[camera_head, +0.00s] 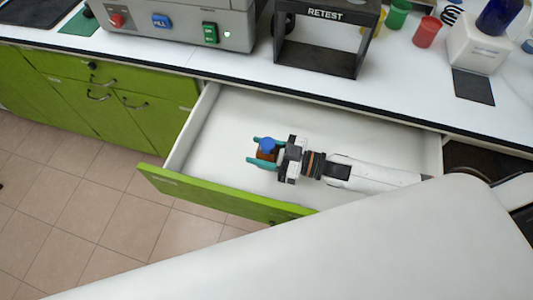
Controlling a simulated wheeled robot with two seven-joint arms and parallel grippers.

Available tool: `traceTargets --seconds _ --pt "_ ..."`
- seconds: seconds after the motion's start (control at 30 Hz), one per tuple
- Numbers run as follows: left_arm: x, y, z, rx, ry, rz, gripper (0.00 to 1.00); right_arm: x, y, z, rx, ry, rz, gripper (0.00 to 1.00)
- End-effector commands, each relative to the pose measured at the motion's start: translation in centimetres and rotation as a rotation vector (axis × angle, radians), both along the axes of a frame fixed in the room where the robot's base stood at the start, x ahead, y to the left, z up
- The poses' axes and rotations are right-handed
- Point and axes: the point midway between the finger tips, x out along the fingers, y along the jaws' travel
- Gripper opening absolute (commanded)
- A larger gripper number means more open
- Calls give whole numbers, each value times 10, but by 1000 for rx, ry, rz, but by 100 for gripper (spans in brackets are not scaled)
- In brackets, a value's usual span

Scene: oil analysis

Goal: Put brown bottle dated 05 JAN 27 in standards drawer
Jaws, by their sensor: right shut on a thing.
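A small brown bottle with a blue cap (267,148) is held between the teal fingertips of my right gripper (266,152). My right gripper is shut on it, over the inside of an open drawer (215,130) with a green front. The bottle looks upright. I cannot tell whether its base touches the drawer floor. The date on its label is too small to read, and so is any marking on the drawer front. My left gripper is not in view.
The drawer is otherwise bare. Above it, the white counter (180,52) carries a grey machine (180,22), a black RETEST stand (315,65), a red cup (427,32), a green cup (397,14) and a white block (470,50). Closed green cabinets (95,100) stand at left.

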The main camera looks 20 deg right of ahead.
Motion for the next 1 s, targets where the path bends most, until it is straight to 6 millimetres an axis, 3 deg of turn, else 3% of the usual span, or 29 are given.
traceTargets --seconds 0.4,0.83,0.87,1.0 --pt "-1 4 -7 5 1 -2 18 0 0 -50 0 -1 -1 19" --pt "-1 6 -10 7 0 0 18 0 0 -56 1 -2 0 19" --pt "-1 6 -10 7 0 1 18 0 0 -56 0 -1 0 50" --pt "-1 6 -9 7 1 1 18 0 0 -55 0 -1 0 69"
